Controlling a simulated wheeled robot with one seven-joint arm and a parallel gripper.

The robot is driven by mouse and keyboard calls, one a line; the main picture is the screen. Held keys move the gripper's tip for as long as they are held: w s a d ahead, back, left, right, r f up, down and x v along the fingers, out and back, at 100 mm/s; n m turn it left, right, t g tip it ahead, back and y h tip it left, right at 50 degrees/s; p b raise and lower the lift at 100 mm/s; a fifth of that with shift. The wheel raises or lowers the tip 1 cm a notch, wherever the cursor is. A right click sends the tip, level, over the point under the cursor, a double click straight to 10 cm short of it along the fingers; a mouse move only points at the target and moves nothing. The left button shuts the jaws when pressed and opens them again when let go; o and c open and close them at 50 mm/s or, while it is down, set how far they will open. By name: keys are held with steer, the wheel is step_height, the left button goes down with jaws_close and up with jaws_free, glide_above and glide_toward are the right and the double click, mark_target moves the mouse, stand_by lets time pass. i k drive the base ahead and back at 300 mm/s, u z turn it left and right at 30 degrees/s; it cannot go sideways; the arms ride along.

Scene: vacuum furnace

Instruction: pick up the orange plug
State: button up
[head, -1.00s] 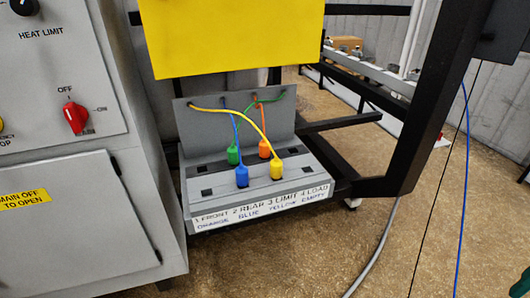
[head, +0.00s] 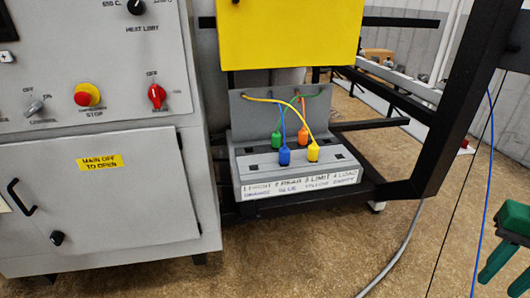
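The orange plug (head: 303,135) stands upright in the back row of the grey socket panel (head: 250,178), with an orange cable rising from it. The green plug (head: 276,139) is to its left. The blue plug (head: 284,156) and the yellow plug (head: 313,152) stand in front of it, and the yellow cable passes close by. My gripper (head: 502,277), with green fingers, is at the lower right edge, partly cut off. It is far from the plugs; its fingers appear apart with nothing between them.
A yellow panel (head: 290,35) hangs above the sockets. A black frame post (head: 460,110) stands between the sockets and my gripper. A grey control cabinet (head: 130,200) is on the left. A grey cable (head: 405,250) lies on the open floor.

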mark_target(303, 137)
steer(key=u, duration=0.6)
steer(key=k, duration=0.8)
steer(key=u, duration=0.85)
steer(key=i, duration=1.2)
steer(key=z, duration=1.35)
steer(key=i, duration=0.95)
steer(key=z, duration=0.7)
